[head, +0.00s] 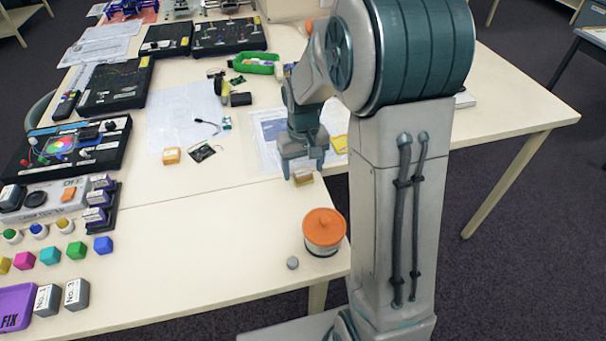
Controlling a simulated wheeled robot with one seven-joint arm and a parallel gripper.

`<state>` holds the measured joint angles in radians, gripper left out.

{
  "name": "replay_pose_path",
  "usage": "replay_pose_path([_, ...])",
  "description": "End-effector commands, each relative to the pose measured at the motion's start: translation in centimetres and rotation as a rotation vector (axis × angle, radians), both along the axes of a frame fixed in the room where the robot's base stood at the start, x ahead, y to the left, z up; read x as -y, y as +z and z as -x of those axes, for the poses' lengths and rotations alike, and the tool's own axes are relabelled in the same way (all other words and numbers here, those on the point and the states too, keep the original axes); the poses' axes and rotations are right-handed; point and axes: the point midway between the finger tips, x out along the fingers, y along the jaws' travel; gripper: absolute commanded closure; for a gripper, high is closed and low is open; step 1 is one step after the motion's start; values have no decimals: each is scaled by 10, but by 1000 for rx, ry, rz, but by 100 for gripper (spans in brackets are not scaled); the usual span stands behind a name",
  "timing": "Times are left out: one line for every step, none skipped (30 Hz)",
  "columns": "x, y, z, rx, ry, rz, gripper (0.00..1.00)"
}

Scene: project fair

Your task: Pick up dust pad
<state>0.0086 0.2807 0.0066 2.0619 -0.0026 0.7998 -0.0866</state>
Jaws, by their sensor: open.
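My gripper (303,170) is open and points down over the table near its right edge. A small tan block with a pale side (303,177) sits just below and between the fingertips. It may be the dust pad, but its label is too small to read. The fingers partly hide it, and I cannot tell whether they touch it. A similar small yellow-orange block (172,155) lies farther left on the white sheet.
An orange-lidded tub (324,232) and a small grey cylinder (292,263) stand nearer on the table (215,245). Coloured cubes (76,250), labelled blocks and black boards (70,148) fill the left side. A green tray (257,63) lies behind. The near middle tabletop is clear.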

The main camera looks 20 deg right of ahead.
Motion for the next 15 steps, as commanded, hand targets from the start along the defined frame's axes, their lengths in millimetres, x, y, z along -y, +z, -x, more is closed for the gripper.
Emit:
replay_pose_path([0, -5, 1, -3, 1, 0, 33])
replay_pose_path([0, -7, 0, -1, 1, 0, 33])
replay_pose_path([0, -9, 0, 0, 1, 0, 33])
replay_pose_path([0, -9, 0, 0, 1, 0, 33])
replay_pose_path([0, -10, 0, 1, 1, 0, 33])
replay_pose_path([0, -10, 0, 1, 1, 0, 33])
replay_pose_path([0, -10, 0, 1, 1, 0, 33])
replay_pose_path([0, -10, 0, 1, 1, 0, 33])
replay_pose_path([0, -10, 0, 1, 1, 0, 33])
replay_pose_path([0, -10, 0, 1, 1, 0, 33])
replay_pose_path([0, -10, 0, 1, 1, 0, 41])
replay_pose_path([0, -10, 0, 1, 1, 0, 52])
replay_pose_path([0, -10, 0, 1, 1, 0, 61])
replay_pose_path([0, -10, 0, 1, 1, 0, 69])
replay_pose_path([0, -9, 0, 1, 1, 0, 80])
